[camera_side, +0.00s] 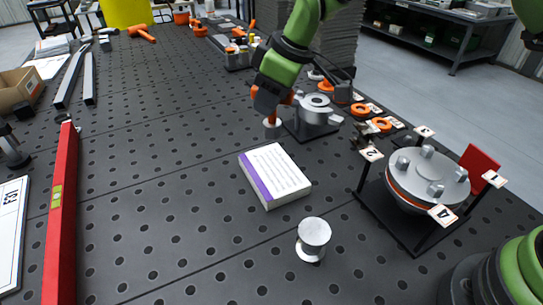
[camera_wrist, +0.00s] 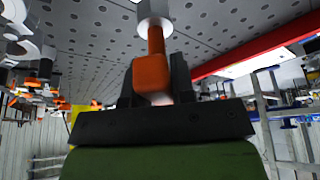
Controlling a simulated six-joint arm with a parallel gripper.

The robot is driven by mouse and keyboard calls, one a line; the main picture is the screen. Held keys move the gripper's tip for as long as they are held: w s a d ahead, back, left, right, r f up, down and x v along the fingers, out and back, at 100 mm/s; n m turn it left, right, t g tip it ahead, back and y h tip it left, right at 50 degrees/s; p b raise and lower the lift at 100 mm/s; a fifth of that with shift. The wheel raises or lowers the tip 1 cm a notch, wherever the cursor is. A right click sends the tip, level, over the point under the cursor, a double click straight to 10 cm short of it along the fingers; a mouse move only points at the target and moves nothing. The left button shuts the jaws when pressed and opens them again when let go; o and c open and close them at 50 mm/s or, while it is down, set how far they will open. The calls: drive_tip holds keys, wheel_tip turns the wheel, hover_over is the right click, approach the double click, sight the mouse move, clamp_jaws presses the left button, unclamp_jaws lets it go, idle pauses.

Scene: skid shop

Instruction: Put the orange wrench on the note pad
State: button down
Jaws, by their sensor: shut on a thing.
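My gripper (camera_side: 272,97) is shut on an orange-handled tool, taken to be the orange wrench (camera_wrist: 152,75). The tool has a silver round end (camera_side: 272,130), which hangs below the jaws in the side view. In the wrist view the orange handle sits between the dark fingers (camera_wrist: 152,88), with the silver end (camera_wrist: 154,14) beyond it. The note pad (camera_side: 278,172), white lined paper with a purple edge, lies flat on the table in the side view. The gripper and tool are behind it, apart from it. Whether the silver end touches the table cannot be told.
A silver round-topped piece (camera_side: 313,234) stands in front of the pad. A fixture with a bolted disc and numbered tags (camera_side: 428,175) is to the right. A grey metal part (camera_side: 318,110) on a dark base stands close right of the gripper. The perforated table (camera_side: 170,190) is clear left of the pad.

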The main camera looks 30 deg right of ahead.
sight(293, 94)
wheel_tip(293, 94, down, 8)
drive_tip(key=shift+f, duration=0.25)
drive_tip(key=shift+f, duration=0.1)
drive_tip(key=c, duration=1)
unclamp_jaws()
drive_tip(key=shift+o, duration=0.2)
drive_tip(key=v, duration=1.2)
drive_tip(key=shift+r, duration=0.25)
drive_tip(key=s+d+r+m+t, duration=0.2)
drive_tip(key=s+d+r+m, duration=0.3)
drive_tip(key=s, duration=0.4)
drive_tip(key=s+d+r+m+t, duration=0.1)
drive_tip(key=s+d+r+m, duration=0.3)
drive_tip(key=s+r, duration=0.4)
drive_tip(key=s+d+f+m+t+h, duration=0.1)
drive_tip(key=s+m, duration=0.3)
drive_tip(key=s, duration=0.4)
drive_tip(key=shift+d+f, duration=0.25)
drive_tip(key=shift+f, duration=0.2)
